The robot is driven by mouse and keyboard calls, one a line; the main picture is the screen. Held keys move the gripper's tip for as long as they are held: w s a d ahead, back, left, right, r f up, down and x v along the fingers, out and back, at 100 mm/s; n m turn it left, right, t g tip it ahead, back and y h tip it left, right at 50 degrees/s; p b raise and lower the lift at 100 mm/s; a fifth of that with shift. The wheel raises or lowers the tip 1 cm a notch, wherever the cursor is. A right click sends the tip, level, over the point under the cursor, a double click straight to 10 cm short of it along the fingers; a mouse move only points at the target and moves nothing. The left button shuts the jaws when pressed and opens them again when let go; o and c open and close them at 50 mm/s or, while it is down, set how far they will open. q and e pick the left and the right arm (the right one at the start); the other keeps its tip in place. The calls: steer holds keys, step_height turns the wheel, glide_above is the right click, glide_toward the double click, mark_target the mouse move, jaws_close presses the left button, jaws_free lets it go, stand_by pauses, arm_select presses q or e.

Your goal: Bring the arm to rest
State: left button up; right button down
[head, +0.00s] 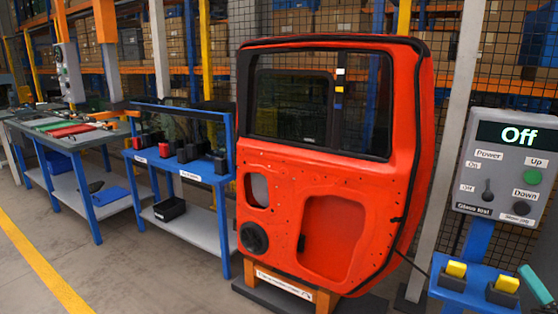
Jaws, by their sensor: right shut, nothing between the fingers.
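My right gripper (536,283) shows only in part at the lower right corner, as a teal piece with a dark part below it. It is shut and empty, just right of the small blue shelf and below the grey control box. Most of my right arm is out of view. My left gripper is not in view. A red car door (320,160) with a dark window stands upright on a stand in the middle.
A grey control box (506,165) with an "Off" display stands at the right. Below it, a blue shelf (473,294) holds two yellow blocks (456,269) in black holders. Blue-framed benches (105,137) with parts and tools stand left. Floor at lower left (130,280) is clear.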

steer(key=d+f+m+g+h+p, duration=0.1)
steer(key=d+f+m+g+h, duration=0.2)
steer(key=f+h, duration=1.15)
steer(key=s+a+f+n+g+y+p, duration=0.15)
steer(key=s+f+g, duration=0.35)
steer(key=f, duration=1)
steer(key=s+a+f+n+g+y, duration=0.25)
steer(key=s+f, duration=0.35)
steer(key=f, duration=0.8)
steer(key=s+a+f+n+g+p, duration=0.15)
steer(key=s+a+f+g, duration=0.35)
steer(key=s+a+f, duration=0.55)
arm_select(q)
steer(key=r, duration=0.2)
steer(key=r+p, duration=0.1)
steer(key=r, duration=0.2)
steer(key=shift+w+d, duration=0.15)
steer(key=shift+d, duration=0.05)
arm_select(e)
steer(key=s+a+f+n+g, duration=0.2)
steer(key=s+a+f+g, duration=0.1)
steer(key=s+a, duration=0.4)
steer(key=s+a+f+n+g, duration=0.3)
steer(key=s+a+f, duration=0.3)
steer(key=s, duration=0.7)
steer(key=shift+s+a+y, duration=0.15)
steer(key=shift+a+y, duration=0.3)
steer(key=shift+a, duration=0.1)
